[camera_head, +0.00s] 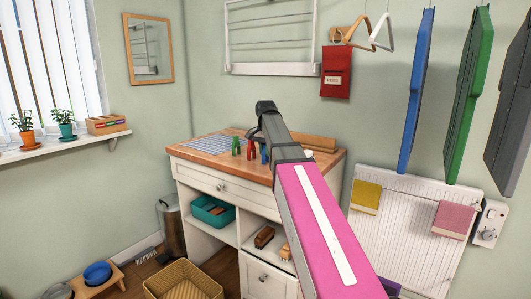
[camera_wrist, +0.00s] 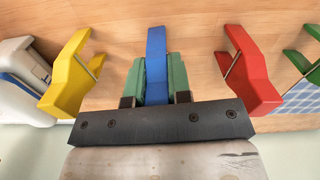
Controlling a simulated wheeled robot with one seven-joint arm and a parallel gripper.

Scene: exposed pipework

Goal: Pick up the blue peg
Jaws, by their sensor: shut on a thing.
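The blue peg (camera_wrist: 156,50) stands between the two green finger pads of my gripper (camera_wrist: 157,72) in the wrist view. My gripper is shut on it, and the pads touch its sides. In the head view a bit of the blue peg (camera_head: 264,153) shows beside my arm on the wooden top. My gripper itself is hidden behind my arm there. I cannot tell whether the peg still touches the top.
A red peg (camera_wrist: 252,72) is close on the right and a yellow peg (camera_wrist: 70,78) on the left. A green peg (camera_wrist: 309,65) is farther right. They stand on the wooden cabinet top (camera_head: 190,150), beside a checked cloth (camera_head: 210,144). Wall panels (camera_head: 415,90) hang at right.

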